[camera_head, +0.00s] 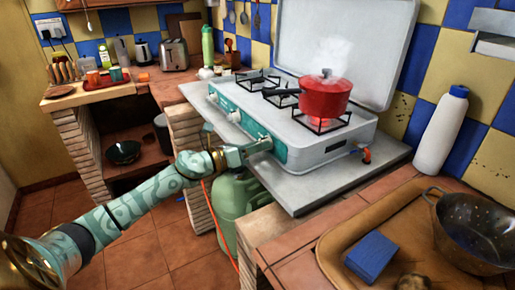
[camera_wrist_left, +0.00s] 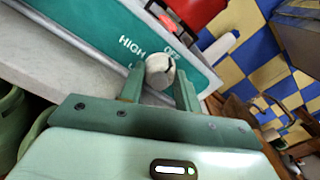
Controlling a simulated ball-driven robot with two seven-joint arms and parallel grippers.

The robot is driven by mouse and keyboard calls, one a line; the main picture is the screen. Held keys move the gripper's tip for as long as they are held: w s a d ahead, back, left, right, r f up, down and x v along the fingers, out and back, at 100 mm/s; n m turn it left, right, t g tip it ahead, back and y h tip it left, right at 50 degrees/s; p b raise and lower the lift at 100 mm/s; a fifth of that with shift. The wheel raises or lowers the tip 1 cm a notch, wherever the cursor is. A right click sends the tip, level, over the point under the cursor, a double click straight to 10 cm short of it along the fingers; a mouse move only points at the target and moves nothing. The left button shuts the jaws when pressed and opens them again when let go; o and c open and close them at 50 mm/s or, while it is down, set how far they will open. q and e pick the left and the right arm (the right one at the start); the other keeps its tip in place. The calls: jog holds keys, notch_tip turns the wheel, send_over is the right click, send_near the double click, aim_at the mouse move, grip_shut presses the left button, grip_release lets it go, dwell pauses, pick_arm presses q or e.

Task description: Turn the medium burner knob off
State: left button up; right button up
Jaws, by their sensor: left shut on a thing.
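A white knob (camera_wrist_left: 160,72) sits on the teal front panel (camera_wrist_left: 110,35) of the stove in the left wrist view. "HIGH", "OFF" and part of another word are printed around it. A dark mark shows on the knob's right side. My left gripper (camera_wrist_left: 158,88) has a finger on each side of the knob and is shut on it. In the head view my left gripper (camera_head: 264,146) is at the near end of the stove's panel and hides most of this knob. Two other white knobs, the middle one (camera_head: 234,115) and the far one (camera_head: 213,97), are uncovered. My right gripper is not in view.
A steaming red pot (camera_head: 325,98) stands on the near burner, with a red glow under it. The raised lid (camera_head: 345,45) stands behind the stove. A green gas canister (camera_head: 236,200) is below the counter. A white bottle (camera_head: 442,135) and a sink (camera_head: 330,240) are right.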

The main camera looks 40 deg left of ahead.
pick_arm(q)
jog(key=shift+f, duration=0.2)
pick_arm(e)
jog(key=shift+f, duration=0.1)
pick_arm(q)
jog(key=o, duration=1)
jog(key=shift+r, duration=0.1)
jog(key=p+v, duration=0.2)
jog(key=v, duration=1.4)
jog(key=shift+s, duration=0.25)
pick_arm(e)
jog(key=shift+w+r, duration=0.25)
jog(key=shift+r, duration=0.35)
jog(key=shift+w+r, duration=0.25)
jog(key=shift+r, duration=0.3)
